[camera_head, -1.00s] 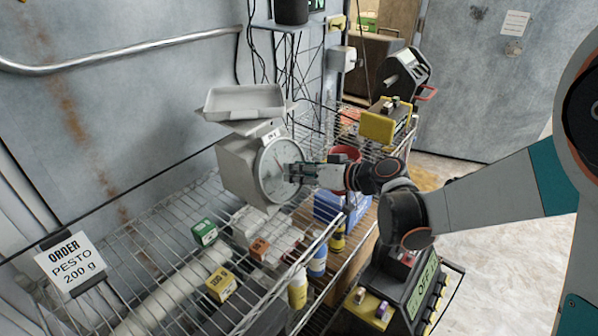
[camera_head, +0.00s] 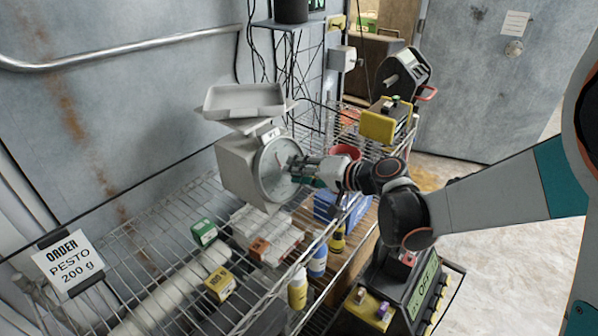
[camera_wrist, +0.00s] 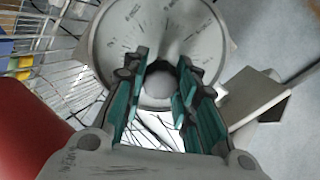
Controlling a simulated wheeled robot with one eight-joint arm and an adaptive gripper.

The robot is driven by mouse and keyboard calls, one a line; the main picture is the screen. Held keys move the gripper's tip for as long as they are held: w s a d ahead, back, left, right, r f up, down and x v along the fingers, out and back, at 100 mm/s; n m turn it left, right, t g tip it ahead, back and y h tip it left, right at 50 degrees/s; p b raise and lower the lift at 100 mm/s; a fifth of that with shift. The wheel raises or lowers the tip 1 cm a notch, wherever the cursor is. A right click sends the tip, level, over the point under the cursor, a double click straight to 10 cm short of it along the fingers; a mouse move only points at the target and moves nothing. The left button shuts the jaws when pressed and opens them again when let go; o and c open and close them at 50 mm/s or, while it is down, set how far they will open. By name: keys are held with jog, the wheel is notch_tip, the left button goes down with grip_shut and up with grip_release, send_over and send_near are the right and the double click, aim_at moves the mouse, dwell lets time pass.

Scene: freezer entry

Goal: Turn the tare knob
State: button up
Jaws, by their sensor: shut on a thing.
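The scale (camera_head: 236,165) stands on the wire shelf, with a round dial face (camera_head: 274,178) and a flat pan (camera_head: 243,100) on top. My gripper (camera_head: 298,168) is at the middle of the dial, reaching in from the right. In the wrist view, the dial (camera_wrist: 112,42) fills the top centre. A rounded grey tare knob (camera_wrist: 160,85) shows between the green-padded fingers of my gripper (camera_wrist: 161,72). The fingers are shut on the knob, one on each side. In the head view the knob is hidden by the fingers.
The wire shelf (camera_head: 128,262) holds a green box (camera_head: 204,232), a yellow box (camera_head: 220,286) and bottles. An order sign (camera_head: 68,264) reads pesto 200 g. A red container (camera_head: 346,152) stands close behind my gripper. Floor is open at the right.

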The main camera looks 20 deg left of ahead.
jog(key=m, duration=0.6)
jog(key=shift+m, duration=0.3)
jog(key=m, duration=0.5)
jog(key=shift+m, duration=0.3)
jog(key=o, duration=1.1)
jog(key=shift+d, duration=0.1)
jog(key=v, duration=1.2)
jog(key=shift+s, duration=0.15)
